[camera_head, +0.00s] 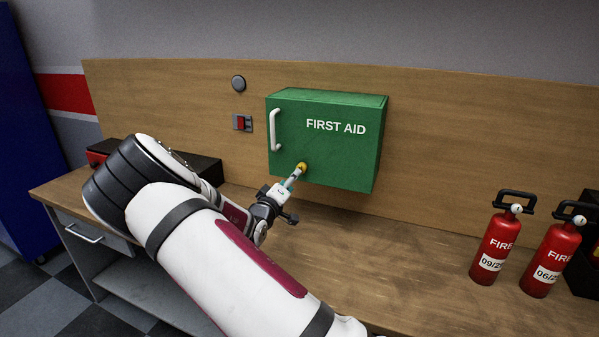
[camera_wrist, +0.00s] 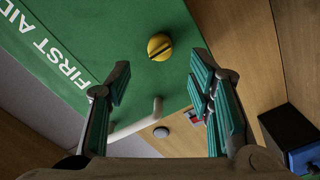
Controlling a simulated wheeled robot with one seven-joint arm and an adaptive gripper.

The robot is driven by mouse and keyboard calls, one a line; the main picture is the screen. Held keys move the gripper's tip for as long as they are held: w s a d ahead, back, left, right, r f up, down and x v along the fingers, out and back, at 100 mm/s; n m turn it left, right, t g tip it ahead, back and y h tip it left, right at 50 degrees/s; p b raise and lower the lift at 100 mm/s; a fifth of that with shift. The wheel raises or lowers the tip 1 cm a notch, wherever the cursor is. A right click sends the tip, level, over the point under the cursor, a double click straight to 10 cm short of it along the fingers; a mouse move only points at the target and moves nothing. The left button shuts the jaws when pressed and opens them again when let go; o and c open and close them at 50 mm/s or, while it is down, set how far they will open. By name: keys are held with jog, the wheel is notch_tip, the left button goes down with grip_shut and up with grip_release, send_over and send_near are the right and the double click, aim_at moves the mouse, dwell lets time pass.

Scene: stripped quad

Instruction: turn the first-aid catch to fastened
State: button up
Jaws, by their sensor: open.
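The green first-aid box (camera_head: 325,150) hangs on the wooden wall panel, its door closed. Its catch (camera_head: 302,167) is a small round yellow knob low on the front, partly hidden by my gripper in the head view. In the wrist view the catch (camera_wrist: 160,47) shows whole, with a dark slot running slantwise across it. My gripper (camera_head: 291,180) points at the catch from the front. In the wrist view my gripper (camera_wrist: 160,65) is open and empty, its two fingers either side of the catch's line, with the catch just beyond the tips. Contact is not visible.
A white handle (camera_head: 275,130) stands out from the box's left side. A red switch (camera_head: 242,123) and a round grey button (camera_head: 238,83) are on the panel to the left. Two red extinguishers (camera_head: 495,245) (camera_head: 552,260) stand on the bench at right. The bench between is clear.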

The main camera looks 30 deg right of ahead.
aim_at(301, 169)
jog(key=x, duration=0.7)
jog(key=shift+w+d, duration=0.1)
jog(key=shift+c, duration=0.3)
grip_shut()
